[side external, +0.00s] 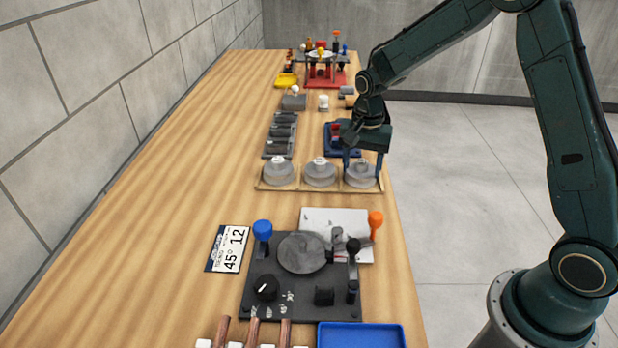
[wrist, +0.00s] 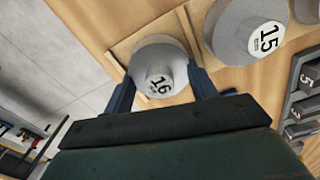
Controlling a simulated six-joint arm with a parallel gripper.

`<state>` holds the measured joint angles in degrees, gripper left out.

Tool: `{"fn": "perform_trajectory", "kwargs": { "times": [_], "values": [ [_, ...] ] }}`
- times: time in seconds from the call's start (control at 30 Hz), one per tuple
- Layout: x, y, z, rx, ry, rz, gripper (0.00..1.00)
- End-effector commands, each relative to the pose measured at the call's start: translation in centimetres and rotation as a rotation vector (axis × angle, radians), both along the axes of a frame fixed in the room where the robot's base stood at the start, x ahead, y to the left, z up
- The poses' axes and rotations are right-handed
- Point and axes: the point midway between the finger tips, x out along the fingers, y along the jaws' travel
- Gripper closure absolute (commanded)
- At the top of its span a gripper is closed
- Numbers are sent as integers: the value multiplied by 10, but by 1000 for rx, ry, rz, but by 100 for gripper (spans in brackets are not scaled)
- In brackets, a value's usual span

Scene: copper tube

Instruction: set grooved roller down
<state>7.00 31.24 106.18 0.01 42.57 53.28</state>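The grooved roller (wrist: 153,54) is a grey disc with a raised hub, and its white label reads "16". It also shows in the side view (side external: 361,176), upright at the right end of a wooden rack (side external: 309,187), level with its neighbours. My gripper (wrist: 161,72) reaches down over it with one finger on each side. The roller fills the gap and both fingers appear to touch it. In the side view my gripper (side external: 363,160) hides part of the roller's top. Its underside is hidden, so I cannot see whether it fully rests on the rack.
Two similar rollers stand in the rack, the middle one (side external: 319,174) marked "15" and a left one (side external: 278,172). A grey block tray (side external: 266,155) and a blue tray (side external: 327,147) lie behind. A bending fixture (side external: 251,300) stands in front. The table's right edge is close.

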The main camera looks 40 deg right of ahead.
Motion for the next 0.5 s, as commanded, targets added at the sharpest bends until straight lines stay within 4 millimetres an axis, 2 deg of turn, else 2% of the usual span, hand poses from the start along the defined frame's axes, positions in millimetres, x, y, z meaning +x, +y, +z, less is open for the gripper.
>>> {"fn": "perform_trajectory", "kwargs": {
  "times": [0.03,0.1,0.5],
  "values": [
    [0,0,0,0,0,0,32],
    [0,0,0,0,0,0,24],
    [0,0,3,0,0,0,24]
  ]
}}
